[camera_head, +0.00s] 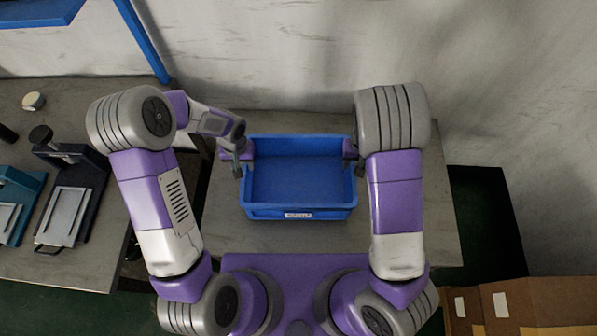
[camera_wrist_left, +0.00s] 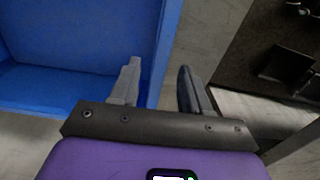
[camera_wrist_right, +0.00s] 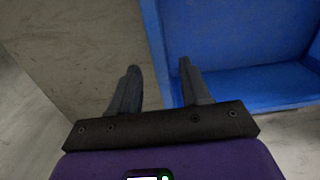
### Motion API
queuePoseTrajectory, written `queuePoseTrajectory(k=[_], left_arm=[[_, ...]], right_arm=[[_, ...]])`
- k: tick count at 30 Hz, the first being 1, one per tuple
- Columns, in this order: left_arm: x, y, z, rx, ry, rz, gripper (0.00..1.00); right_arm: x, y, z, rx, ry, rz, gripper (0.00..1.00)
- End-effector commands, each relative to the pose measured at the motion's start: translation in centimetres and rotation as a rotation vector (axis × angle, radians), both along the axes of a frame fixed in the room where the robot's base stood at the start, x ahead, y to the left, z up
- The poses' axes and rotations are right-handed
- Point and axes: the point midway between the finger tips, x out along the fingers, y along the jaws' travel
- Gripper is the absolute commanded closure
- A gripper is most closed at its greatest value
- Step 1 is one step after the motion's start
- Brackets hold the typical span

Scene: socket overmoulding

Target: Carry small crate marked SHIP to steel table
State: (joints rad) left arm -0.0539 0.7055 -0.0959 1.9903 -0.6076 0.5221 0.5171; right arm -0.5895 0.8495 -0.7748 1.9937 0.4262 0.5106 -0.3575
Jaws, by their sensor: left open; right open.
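A small blue crate (camera_head: 265,211) stands upright on a grey table (camera_head: 405,240), with its open top up and no contents visible. A white label on its front wall is too small to read. The crate also shows in the left wrist view (camera_wrist_left: 75,30) and the right wrist view (camera_wrist_right: 240,35). My left gripper (camera_head: 239,164) is open at the crate's left side wall, which appears between its fingers (camera_wrist_left: 158,75). My right gripper (camera_head: 354,158) is open at the right side wall, which also appears between its fingers (camera_wrist_right: 157,78). Whether any finger touches the wall is unclear.
Another worktop at the left holds a dark clamp-like fixture (camera_head: 72,198) and a teal one (camera_head: 18,205). A blue frame post (camera_head: 145,42) stands behind. Cardboard boxes (camera_head: 545,303) are at the lower right. The table is clear around the crate.

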Motion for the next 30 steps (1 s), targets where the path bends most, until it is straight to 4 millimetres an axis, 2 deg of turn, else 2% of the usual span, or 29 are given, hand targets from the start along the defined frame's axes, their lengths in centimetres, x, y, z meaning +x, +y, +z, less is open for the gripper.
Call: queuePoseTrajectory(k=[11, 24, 30], left_arm=[[0.0, 0.0, -0.3, 0.000, 0.001, -0.001, 0.53], [0.0, 0.0, -6.3, 0.000, 0.002, -0.002, 0.53], [0.0, 0.0, -7.5, -0.001, 0.000, 0.000, 0.53]], right_arm=[[0.0, 0.0, -0.3, -0.001, 0.000, 0.000, 0.53], [0.0, -0.1, -6.3, -0.001, 0.002, -0.002, 0.53], [0.0, 0.0, -7.5, 0.000, -0.001, -0.001, 0.53]])
